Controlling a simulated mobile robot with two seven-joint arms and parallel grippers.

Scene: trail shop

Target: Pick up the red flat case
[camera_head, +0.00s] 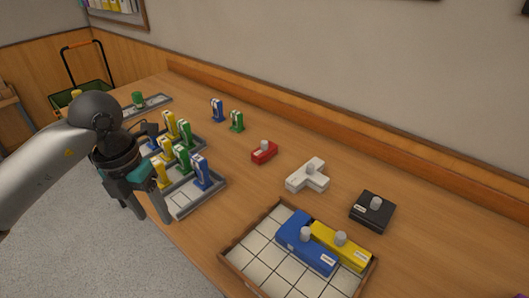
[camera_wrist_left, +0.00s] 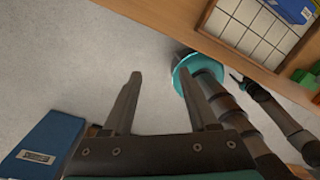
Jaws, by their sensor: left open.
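The red flat case (camera_head: 262,154) is a small red block with a light grey knob on top. It lies on the wooden table in the middle of the head view, with clear wood around it. My left gripper (camera_head: 152,212) is open and empty in the head view, fingers pointing down near the table's left edge. It is left of and nearer than the red case, apart from it. In the left wrist view my open fingers (camera_wrist_left: 165,85) are over grey floor, and the red case is not seen. My right gripper is not clearly seen.
Grey trays (camera_head: 181,206) with yellow, green and blue upright pieces stand beside my left gripper. A blue and a green piece stand behind. A white T-shaped block (camera_head: 304,181), a black case (camera_head: 367,217) and a wooden-rimmed tray (camera_head: 243,276) with blue and yellow blocks lie right.

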